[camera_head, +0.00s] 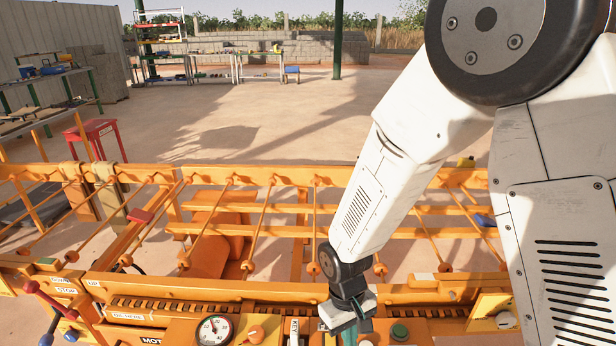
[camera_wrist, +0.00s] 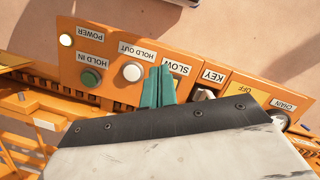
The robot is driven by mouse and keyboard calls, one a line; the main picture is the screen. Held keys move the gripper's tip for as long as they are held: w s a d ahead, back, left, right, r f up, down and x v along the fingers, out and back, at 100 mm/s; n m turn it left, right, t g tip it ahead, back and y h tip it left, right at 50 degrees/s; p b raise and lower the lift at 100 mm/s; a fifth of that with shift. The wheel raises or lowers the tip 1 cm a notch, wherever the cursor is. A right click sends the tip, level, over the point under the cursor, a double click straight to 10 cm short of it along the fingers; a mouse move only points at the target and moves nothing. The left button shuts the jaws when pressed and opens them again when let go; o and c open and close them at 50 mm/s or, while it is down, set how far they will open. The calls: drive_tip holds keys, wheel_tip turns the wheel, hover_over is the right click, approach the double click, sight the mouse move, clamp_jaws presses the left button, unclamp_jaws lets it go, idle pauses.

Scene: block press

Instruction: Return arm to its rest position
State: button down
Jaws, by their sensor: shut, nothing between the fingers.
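My white arm (camera_head: 385,185) reaches down from the upper right to the orange control panel (camera_head: 450,328) of the machine. My gripper (camera_head: 350,332) is low over the panel, between the KEY label and the green button (camera_head: 400,331). In the wrist view its teal fingers (camera_wrist: 157,86) are together, with nothing between them. They cover part of the panel beside the SLOW label (camera_wrist: 176,67), close to the white HOLD OUT button (camera_wrist: 132,72). The green HOLD IN button (camera_wrist: 91,77) is farther left. I cannot tell whether the fingertips touch the panel.
Orange rails and rods (camera_head: 240,232) of the machine stretch across the view behind the panel. A dial gauge (camera_head: 214,329) and red-knobbed levers (camera_head: 31,287) are to the left. A red stool (camera_head: 95,130) and workbenches stand farther back. Open concrete floor (camera_head: 270,120) lies beyond.

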drive_tip(key=s+d+r+m+t, duration=0.1)
drive_tip(key=s+d+r, duration=0.4)
drive_tip(key=r, duration=0.5)
drive_tip(key=s+d+r+m+t, duration=0.1)
drive_tip(key=s+d+r, duration=0.3)
drive_tip(key=r, duration=0.6)
drive_tip(key=s+d+r+m+t+y, duration=0.1)
drive_tip(key=s+d+r+m, duration=0.2)
drive_tip(key=s+d+r, duration=0.2)
drive_tip(key=d+r, duration=0.3)
drive_tip(key=r, duration=0.1)
drive_tip(key=shift+s+d+r+m+t, duration=0.25)
drive_tip(key=shift+s+r+m+t, duration=0.05)
drive_tip(key=shift+r, duration=0.1)
